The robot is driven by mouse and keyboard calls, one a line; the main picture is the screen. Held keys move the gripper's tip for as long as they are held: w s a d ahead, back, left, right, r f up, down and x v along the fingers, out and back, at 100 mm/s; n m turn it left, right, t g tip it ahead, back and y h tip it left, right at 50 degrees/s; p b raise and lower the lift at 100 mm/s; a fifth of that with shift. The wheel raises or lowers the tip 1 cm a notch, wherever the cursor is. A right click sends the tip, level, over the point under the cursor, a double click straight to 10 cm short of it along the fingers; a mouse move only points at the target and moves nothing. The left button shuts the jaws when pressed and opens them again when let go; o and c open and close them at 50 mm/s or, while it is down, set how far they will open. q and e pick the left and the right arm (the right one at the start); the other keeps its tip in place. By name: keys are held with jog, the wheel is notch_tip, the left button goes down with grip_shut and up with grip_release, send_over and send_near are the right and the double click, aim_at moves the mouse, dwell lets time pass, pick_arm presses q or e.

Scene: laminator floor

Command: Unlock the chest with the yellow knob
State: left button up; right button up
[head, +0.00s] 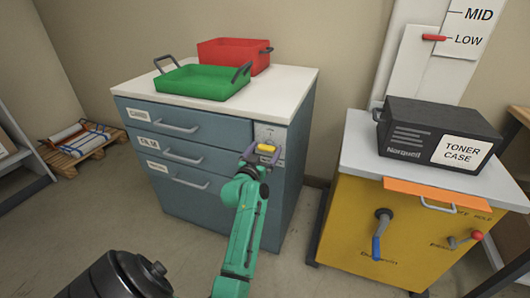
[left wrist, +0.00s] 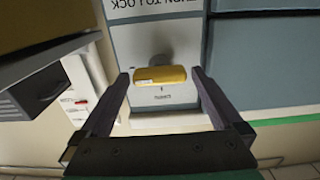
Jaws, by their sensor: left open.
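The chest (head: 225,199) is a blue-grey drawer cabinet with several labelled drawers and a white top. The yellow knob (head: 267,148) sits on a pale lock plate (head: 270,133) at the upper right of its front. My left gripper (head: 262,155) is at the knob, its dark fingers around it. In the left wrist view the yellow knob (left wrist: 160,75) lies between the two open fingers near their tips, with gaps on both sides. The plate (left wrist: 155,45) there carries lettering that appears upside down. My right gripper is not in view.
A green tray (head: 203,92) and a red tray (head: 228,58) stand on the chest. To the right, a yellow cabinet (head: 345,222) with a blue-handled lever bears a black toner case (head: 405,140). A pallet (head: 88,144) lies on the floor at left.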

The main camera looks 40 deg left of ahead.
pick_arm(q)
jog(key=c, duration=1.2)
